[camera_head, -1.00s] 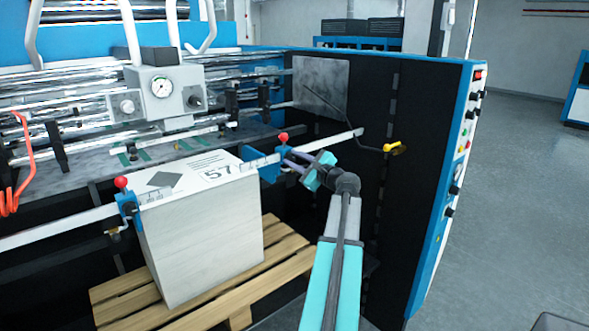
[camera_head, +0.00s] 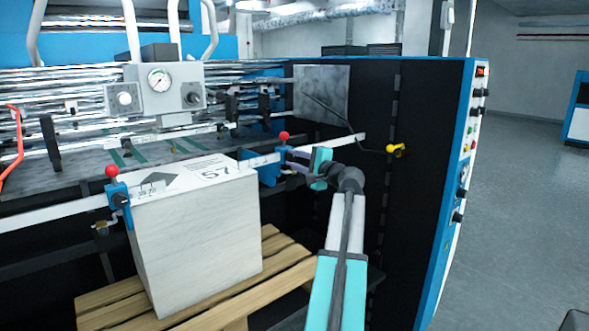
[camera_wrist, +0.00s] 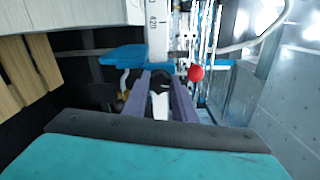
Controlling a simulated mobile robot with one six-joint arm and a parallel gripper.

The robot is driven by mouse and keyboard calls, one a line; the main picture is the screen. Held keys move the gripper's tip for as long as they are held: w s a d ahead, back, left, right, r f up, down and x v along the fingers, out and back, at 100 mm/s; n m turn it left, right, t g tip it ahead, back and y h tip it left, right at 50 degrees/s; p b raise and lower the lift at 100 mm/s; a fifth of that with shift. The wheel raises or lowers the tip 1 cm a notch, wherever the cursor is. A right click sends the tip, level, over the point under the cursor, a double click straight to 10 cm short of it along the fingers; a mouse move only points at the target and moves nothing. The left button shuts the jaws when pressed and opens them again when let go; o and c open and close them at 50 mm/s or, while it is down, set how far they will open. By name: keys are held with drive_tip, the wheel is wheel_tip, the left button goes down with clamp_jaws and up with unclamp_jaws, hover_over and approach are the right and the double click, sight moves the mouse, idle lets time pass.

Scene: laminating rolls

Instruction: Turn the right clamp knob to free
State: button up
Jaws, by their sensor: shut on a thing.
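The right clamp is a blue block with a red ball (camera_head: 283,136) on top, on the white scale bar (camera_head: 352,139) at the right side of the paper stack. My gripper (camera_head: 287,160) reaches it from the right. In the wrist view my gripper's two purple fingers (camera_wrist: 160,92) are shut on the dark clamp knob (camera_wrist: 160,80), just below the blue clamp body (camera_wrist: 130,57). The red ball (camera_wrist: 196,73) shows right of the fingers. The fingers hide part of the knob, so I cannot tell its turn. The left clamp (camera_head: 117,190) has its own red ball.
The white paper stack (camera_head: 190,240) marked 57 stands on a wooden pallet (camera_head: 290,272) left of my arm. A yellow-ended lever (camera_head: 397,150) sticks out right of my gripper. The blue-edged control panel (camera_head: 462,190) stands at the right, with open floor beyond.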

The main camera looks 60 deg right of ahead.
drive_tip(key=shift+w+r+n+b, duration=0.2)
drive_tip(key=shift+n+b, duration=0.8)
drive_tip(key=shift+n, duration=0.1)
drive_tip(key=shift+r, duration=0.1)
drive_tip(key=o, duration=1)
drive_tip(key=shift+a, duration=0.15)
drive_tip(key=shift+o, duration=0.2)
drive_tip(key=shift+w+f, duration=0.1)
drive_tip(key=shift+f, duration=0.2)
drive_tip(key=shift+v, duration=0.85)
drive_tip(key=v, duration=1.2)
drive_tip(key=shift+b, duration=0.35)
